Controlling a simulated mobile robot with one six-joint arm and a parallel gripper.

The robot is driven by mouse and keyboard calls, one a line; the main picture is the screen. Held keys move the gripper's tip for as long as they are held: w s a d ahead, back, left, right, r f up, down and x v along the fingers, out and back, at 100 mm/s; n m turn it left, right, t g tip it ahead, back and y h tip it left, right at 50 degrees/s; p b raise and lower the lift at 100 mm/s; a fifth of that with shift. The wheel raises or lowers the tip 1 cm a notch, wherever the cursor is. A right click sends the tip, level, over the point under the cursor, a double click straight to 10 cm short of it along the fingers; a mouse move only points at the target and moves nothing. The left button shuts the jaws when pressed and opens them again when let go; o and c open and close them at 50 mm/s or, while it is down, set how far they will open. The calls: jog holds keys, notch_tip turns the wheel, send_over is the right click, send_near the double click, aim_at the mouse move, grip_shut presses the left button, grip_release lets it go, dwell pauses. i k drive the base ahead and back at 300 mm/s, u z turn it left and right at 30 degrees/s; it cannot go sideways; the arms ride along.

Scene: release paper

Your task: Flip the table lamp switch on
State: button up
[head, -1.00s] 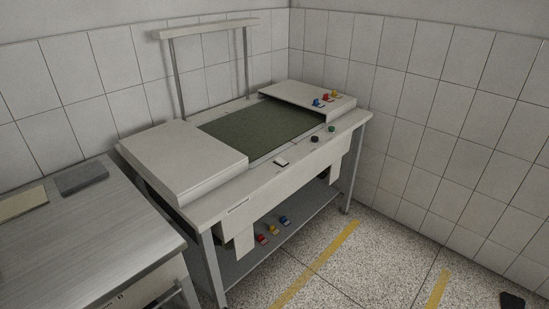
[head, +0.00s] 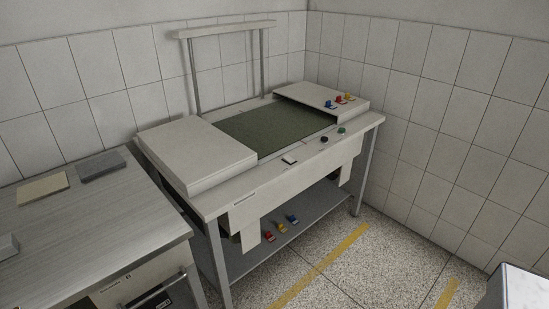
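The table lamp (head: 225,30) is a pale bar on two thin posts at the back of the white workbench (head: 240,200). It shows no visible glow. A small white rocker switch with a dark surround (head: 289,160) sits on the bench's front ledge, left of a black knob (head: 324,139) and a green knob (head: 341,130). I cannot tell which way the rocker is tipped. My gripper is not in view, and nothing touches the switch.
A raised white box (head: 195,155) stands on the bench's left end. Red, blue and yellow pieces (head: 341,99) sit at its right end, with more on the lower shelf (head: 270,240). A grey table (head: 90,225) stands at left. Speckled floor (head: 365,275) is open in front.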

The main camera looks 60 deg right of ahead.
aim_at(287, 158)
jog(key=u, duration=0.7)
jog(key=k, duration=1.65)
jog(key=z, duration=0.7)
jog(key=i, duration=1)
jog(key=u, duration=0.15)
